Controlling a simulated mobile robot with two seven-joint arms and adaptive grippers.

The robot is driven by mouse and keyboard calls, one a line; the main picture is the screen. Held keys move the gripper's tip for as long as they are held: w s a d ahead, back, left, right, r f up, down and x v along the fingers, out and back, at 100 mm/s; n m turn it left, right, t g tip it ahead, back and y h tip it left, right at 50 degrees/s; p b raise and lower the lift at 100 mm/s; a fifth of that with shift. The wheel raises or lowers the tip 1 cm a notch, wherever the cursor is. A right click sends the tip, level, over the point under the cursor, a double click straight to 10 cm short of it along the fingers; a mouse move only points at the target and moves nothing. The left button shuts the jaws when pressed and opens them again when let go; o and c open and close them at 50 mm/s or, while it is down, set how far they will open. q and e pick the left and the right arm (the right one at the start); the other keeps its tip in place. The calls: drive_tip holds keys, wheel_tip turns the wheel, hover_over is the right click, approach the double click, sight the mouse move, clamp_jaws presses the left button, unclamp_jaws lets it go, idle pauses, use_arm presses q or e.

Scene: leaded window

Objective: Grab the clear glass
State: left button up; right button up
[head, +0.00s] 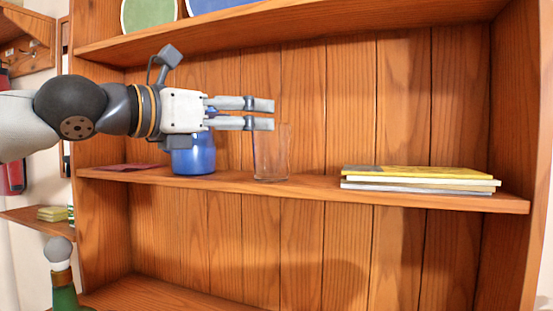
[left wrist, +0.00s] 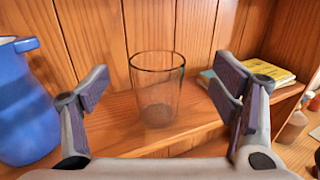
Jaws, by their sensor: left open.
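The clear glass (head: 271,158) stands upright on the middle shelf of a wooden bookcase, between a blue jug and a stack of books. My left gripper (head: 262,114) reaches in from the left, its fingertips level with the upper part of the glass. In the left wrist view the glass (left wrist: 157,90) appears ahead, between the two open fingers (left wrist: 160,90), with nothing held. I cannot tell whether any finger touches it. My right gripper is not in view.
The blue jug (head: 194,156) stands just left of the glass, partly behind my gripper; it also shows in the left wrist view (left wrist: 24,105). The books (head: 418,180) lie to the right, with bare shelf between. An upper shelf (head: 290,26) runs above my arm.

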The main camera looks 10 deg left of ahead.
sight(271, 152)
use_arm(q)
drive_tip(key=x, duration=0.5)
drive_tip(key=f+x, duration=0.1)
drive_tip(key=x, duration=0.1)
drive_tip(key=shift+w+f, duration=0.1)
drive_tip(key=shift+w, duration=0.3)
drive_tip(key=c, duration=1.8)
drive_tip(key=shift+c, duration=0.2)
